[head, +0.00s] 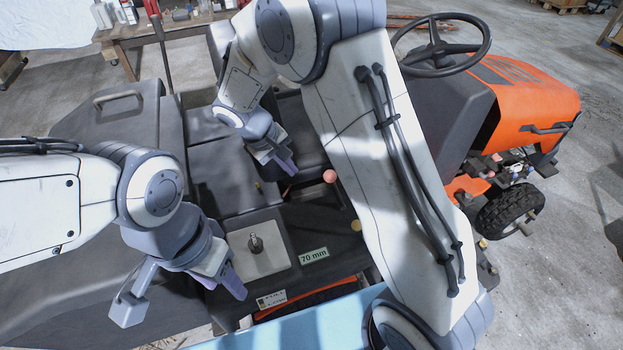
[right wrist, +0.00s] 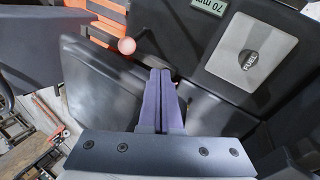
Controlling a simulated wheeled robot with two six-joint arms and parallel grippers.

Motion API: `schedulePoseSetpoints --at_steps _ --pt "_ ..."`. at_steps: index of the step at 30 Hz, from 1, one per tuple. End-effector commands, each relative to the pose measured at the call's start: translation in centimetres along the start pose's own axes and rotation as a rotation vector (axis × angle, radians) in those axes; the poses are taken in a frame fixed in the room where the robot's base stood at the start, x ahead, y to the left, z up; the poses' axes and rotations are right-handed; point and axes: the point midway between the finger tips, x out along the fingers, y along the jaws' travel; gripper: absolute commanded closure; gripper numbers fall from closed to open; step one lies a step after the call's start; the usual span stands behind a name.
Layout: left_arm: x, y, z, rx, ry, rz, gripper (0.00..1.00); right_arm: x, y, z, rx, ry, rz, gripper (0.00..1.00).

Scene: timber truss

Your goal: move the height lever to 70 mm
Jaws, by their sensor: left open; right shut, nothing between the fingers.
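A pink ball knob (head: 330,176), which looks like the height lever's, stands beside the mower's dark side panel, partly bordered by my right arm. It also shows in the right wrist view (right wrist: 127,46), left of my fingertips and apart from them. Its stem and slot are mostly hidden. A "70 mm" label (head: 314,255) lies on the panel nearer the front; its edge shows in the right wrist view (right wrist: 209,6). My right gripper (head: 287,164) is shut and empty, just left of the knob. My left gripper (head: 222,277) is open and empty, low on the left.
The steering wheel (head: 440,45) and orange hood (head: 530,95) are at the right. A cluttered bench (head: 180,27) stands behind.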

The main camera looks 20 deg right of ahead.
Motion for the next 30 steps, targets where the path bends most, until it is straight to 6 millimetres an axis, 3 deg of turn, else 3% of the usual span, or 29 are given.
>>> schedulePoseSetpoints --at_steps 5,17,22,30 --pt "-0.2 0.0 0.0 0.000 0.001 0.000 0.50 2.0 0.1 -0.1 0.002 -0.004 0.005 1.00" --pt "-0.9 0.1 -0.1 0.000 0.001 0.000 0.50 10.3 0.0 0.0 -0.001 -0.006 0.003 1.00" --pt "-2.0 0.1 -0.1 0.000 0.000 0.000 0.50 10.7 2.7 0.0 0.004 -0.003 0.002 1.00" --pt "-2.3 0.2 -0.1 0.000 0.000 0.000 0.50 11.3 3.8 0.0 0.001 0.000 0.002 1.00"
